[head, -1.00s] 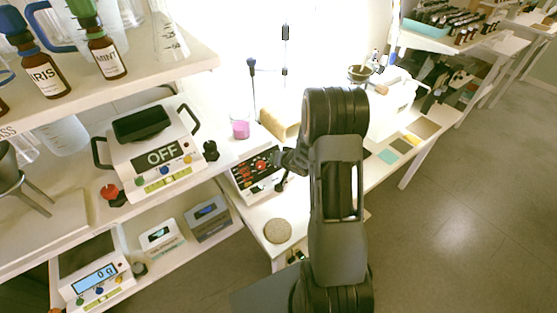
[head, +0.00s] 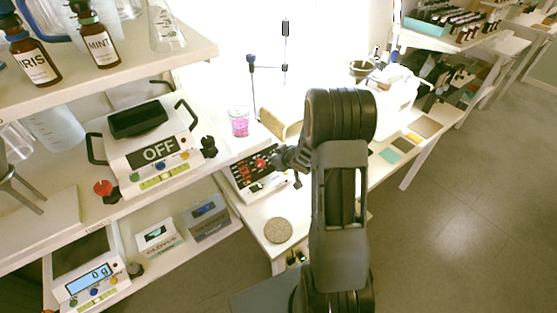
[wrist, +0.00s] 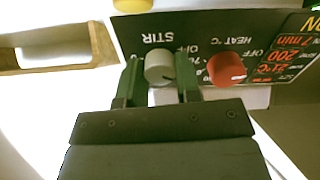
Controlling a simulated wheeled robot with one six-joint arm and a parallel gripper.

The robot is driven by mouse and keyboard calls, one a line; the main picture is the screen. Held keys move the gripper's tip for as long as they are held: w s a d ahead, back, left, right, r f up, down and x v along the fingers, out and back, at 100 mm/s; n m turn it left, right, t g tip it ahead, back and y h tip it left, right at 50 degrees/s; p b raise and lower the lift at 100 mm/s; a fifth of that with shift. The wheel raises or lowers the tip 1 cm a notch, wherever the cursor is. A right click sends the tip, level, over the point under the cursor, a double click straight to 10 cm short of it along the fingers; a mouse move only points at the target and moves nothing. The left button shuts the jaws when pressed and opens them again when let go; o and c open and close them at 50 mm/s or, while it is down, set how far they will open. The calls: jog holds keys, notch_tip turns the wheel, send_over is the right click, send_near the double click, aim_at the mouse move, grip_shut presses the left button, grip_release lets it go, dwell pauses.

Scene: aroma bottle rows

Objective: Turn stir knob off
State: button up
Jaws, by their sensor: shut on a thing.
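The stir knob (wrist: 159,68) is a grey-white round knob under the STIR label in the wrist view. My gripper (wrist: 160,84) has a finger on each side of it and is shut on it. In the head view my gripper (head: 284,158) reaches the front of the hotplate stirrer (head: 252,190), and the stir knob cannot be made out there. The red heat knob (wrist: 226,68) sits just right of my gripper in the wrist view. The stirrer's dark panel (wrist: 190,30) appears upside down there, with red lit digits at right.
A round cork mat (head: 278,230) lies at the bench's front.

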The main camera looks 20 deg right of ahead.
jog(key=n+b, duration=0.1)
jog(key=n, duration=0.2)
jog(key=shift+n, duration=0.3)
jog(key=shift+n+b, duration=0.75)
jog(key=shift+n, duration=1.05)
jog(key=o, duration=0.9)
jog(key=shift+s+r, duration=0.1)
jog(key=p+v, duration=0.3)
jog(key=v, duration=1)
jog(key=shift+s+d+r+p, duration=0.15)
jog(key=shift+s+r+p, duration=0.05)
jog(key=shift+p, duration=0.2)
